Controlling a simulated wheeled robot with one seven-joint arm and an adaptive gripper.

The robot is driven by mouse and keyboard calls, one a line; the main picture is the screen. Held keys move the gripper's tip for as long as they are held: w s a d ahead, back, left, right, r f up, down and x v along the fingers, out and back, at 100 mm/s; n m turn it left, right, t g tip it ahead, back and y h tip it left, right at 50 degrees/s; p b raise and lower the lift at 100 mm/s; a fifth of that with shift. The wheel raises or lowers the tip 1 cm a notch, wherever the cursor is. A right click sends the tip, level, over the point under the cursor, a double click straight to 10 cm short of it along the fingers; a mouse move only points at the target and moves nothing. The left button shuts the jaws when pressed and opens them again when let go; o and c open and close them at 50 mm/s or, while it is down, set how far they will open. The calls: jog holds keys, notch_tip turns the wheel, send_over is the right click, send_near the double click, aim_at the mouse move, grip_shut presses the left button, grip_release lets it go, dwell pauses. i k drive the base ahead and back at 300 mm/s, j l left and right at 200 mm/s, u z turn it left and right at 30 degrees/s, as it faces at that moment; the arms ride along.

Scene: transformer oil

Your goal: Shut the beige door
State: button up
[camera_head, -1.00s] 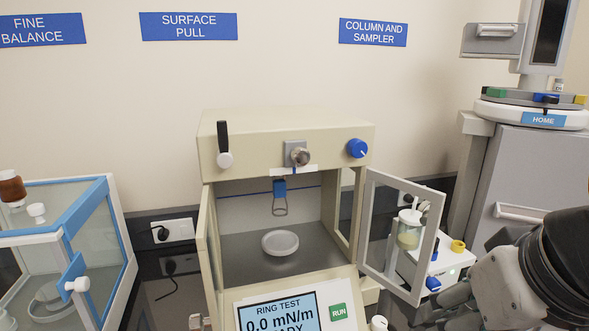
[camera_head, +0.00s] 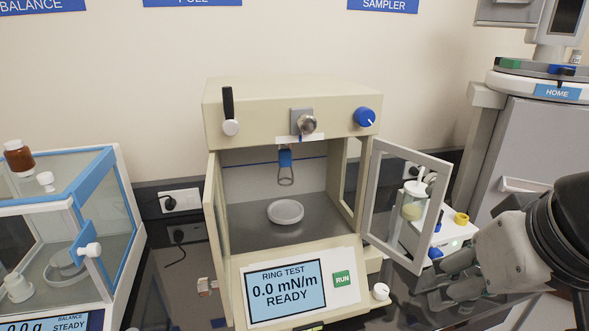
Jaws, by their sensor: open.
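The beige ring-test cabinet (camera_head: 290,110) stands in the middle with its front open. A narrow beige-framed door (camera_head: 216,235) stands open at the cabinet's left side, seen nearly edge-on, with a small pale handle (camera_head: 207,286) low on its outer side. A grey-framed glazed door (camera_head: 379,205) stands swung out on the cabinet's right side. My gripper (camera_head: 436,286) is at the lower right, beyond the grey-framed door, open and empty. It is apart from the beige door, with the cabinet between them.
A shallow dish (camera_head: 285,212) sits inside under a hanging ring (camera_head: 286,175). The blue-edged balance case (camera_head: 108,205) stands to the left, with a dark gap between. A white sampler unit (camera_head: 452,236) with a jar stands behind the grey-framed door.

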aim_at(212, 204)
jog(key=j+u, duration=0.25)
jog(key=j, duration=0.15)
jog(key=j+u, duration=0.3)
jog(key=j, duration=0.15)
jog(key=k+j+u, duration=0.1)
jog(key=u, duration=0.95)
jog(key=j, duration=0.1)
